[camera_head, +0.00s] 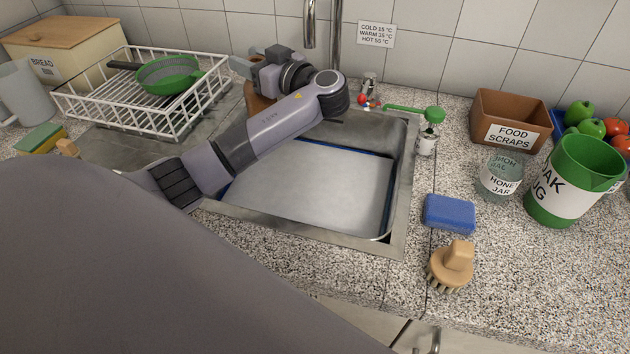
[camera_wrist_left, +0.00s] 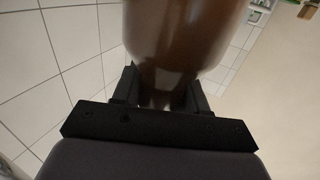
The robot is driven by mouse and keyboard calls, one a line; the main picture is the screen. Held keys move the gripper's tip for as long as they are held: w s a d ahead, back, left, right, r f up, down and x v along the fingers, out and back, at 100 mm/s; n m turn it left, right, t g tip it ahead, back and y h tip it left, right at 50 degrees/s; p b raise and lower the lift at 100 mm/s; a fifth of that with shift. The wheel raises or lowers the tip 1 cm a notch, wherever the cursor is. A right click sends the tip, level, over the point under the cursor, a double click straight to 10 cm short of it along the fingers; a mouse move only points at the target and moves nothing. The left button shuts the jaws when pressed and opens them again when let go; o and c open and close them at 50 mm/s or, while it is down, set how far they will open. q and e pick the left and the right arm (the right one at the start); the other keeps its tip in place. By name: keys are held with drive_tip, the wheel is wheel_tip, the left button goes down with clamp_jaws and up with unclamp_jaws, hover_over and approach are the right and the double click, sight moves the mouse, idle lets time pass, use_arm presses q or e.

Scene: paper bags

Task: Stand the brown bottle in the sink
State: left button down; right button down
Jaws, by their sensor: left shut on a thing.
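The brown bottle (camera_wrist_left: 185,35) fills the top of the left wrist view, between the dark fingers of my left gripper (camera_wrist_left: 165,92). In the head view my left gripper (camera_head: 258,66) is behind the sink's back left corner. A brown part of the bottle (camera_head: 258,103) shows below it; the rest is hidden by the gripper and arm. I cannot tell whether the bottle touches the counter. The sink (camera_head: 399,210) is a steel basin in the middle, partly covered by my left arm. My right gripper is not in view.
A white dish rack (camera_head: 150,118) with a green pan (camera_head: 168,75) stands left. A faucet (camera_head: 309,25) rises behind the sink. A blue sponge (camera_head: 449,212), a brush (camera_head: 451,266) and a honey jar (camera_head: 500,178) are right of it. A pale, blue-edged surface (camera_head: 310,185) fills the sink.

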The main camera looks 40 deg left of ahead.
use_arm(q)
wheel_tip(320, 180, down, 14)
drive_tip(key=shift+r, duration=0.1)
drive_tip(key=shift+w+a, duration=0.1)
drive_tip(key=shift+w, duration=0.2)
drive_tip(key=w, duration=0.2)
drive_tip(key=w+a+f, duration=0.1)
drive_tip(key=shift+w, duration=0.1)
